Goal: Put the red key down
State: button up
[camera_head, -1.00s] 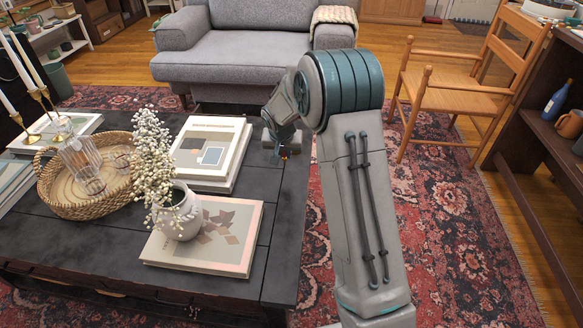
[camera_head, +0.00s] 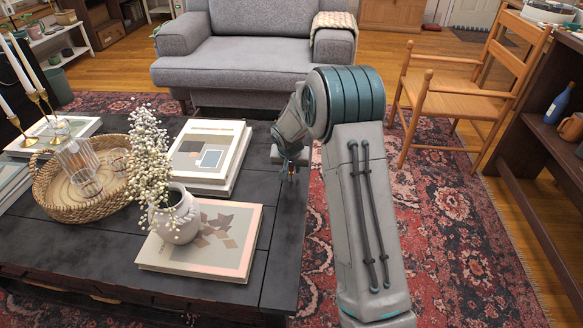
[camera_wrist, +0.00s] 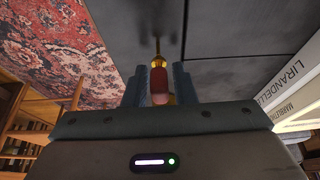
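The red key (camera_wrist: 160,82) has a red handle and a thin brass-coloured shaft. In the wrist view it sits between the two fingers of my gripper (camera_wrist: 161,84), which are closed on its handle, with the shaft pointing away from the palm. In the head view my gripper (camera_head: 290,166) is at the right edge of the dark coffee table (camera_head: 262,215), and only a small coloured bit of the key shows under it. I cannot tell whether the shaft tip touches the table top.
White books (camera_head: 208,152) lie left of my gripper. A vase (camera_head: 175,215) of white flowers stands on another book (camera_head: 225,240), with a wicker tray (camera_head: 50,197) further left. A wooden chair (camera_head: 455,95) stands to the right. A bare strip runs along the table's right side.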

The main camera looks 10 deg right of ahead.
jog(key=shift+o, duration=0.6)
jog(key=shift+r+p, duration=0.3)
jog(key=p+v, duration=0.3)
jog(key=v, duration=0.8)
jog(key=s+r+n+g, duration=0.1)
jog(key=s+r, duration=0.3)
jog(key=s, duration=1.2)
jog(key=s+r+n+g+y, duration=0.1)
jog(key=s+r, duration=0.3)
jog(key=s, duration=1.3)
jog(key=shift+s+d+r+n+g, duration=0.3)
jog(key=shift+n+g, duration=0.2)
jog(key=shift+n, duration=0.4)
jog(key=shift+w, duration=0.1)
